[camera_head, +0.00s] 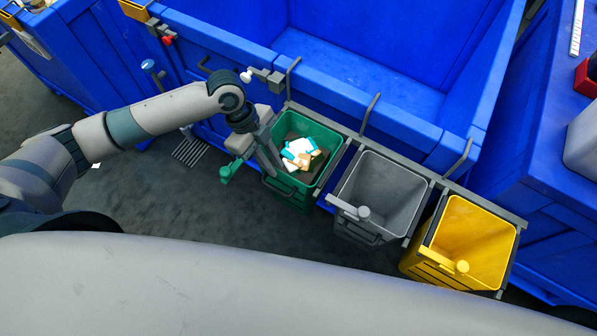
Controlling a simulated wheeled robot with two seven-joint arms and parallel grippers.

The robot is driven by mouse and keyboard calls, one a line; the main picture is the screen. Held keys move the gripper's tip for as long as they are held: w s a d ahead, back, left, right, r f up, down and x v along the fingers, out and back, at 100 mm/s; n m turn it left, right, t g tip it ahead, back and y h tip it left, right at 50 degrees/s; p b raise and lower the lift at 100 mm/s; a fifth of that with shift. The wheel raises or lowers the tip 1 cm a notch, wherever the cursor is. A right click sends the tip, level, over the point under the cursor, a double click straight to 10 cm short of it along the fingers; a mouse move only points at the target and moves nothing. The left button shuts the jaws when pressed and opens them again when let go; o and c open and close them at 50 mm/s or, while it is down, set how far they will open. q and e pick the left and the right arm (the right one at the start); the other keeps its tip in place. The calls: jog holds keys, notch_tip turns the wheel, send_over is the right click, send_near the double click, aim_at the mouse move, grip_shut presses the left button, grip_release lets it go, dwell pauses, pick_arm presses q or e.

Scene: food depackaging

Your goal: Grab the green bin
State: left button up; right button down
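The green bin (327,138) hangs at the left end of a row of three bins, in front of a big blue container. White, teal and brown packaging scraps lie in it. A green handle piece (229,172) sticks out at its front left. My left gripper (258,158) points down at the bin's left rim, close to the handle piece. One dark finger overlaps the rim in the picture. I cannot tell whether the fingers are closed on the rim or only beside it. My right gripper is not in view.
A grey bin (385,178) and a yellow bin (474,228) hang to the right on the same dark frame. The blue container (352,75) stands behind them. A blue bench (552,200) is at the right. Dark floor (150,210) is free at the left.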

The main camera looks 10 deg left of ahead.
aim_at(281, 176)
pick_arm(q)
jog(key=shift+s+d+f+p, duration=0.15)
jog(key=shift+d+f+p, duration=0.25)
jog(key=shift+f, duration=0.05)
jog(key=p+x, duration=0.1)
jog(key=x, duration=0.2)
jog(key=shift+d+f, duration=0.2)
jog(key=shift+f, duration=0.25)
grip_shut()
jog(key=shift+s+f, duration=0.15)
dwell(0.5)
dwell(0.7)
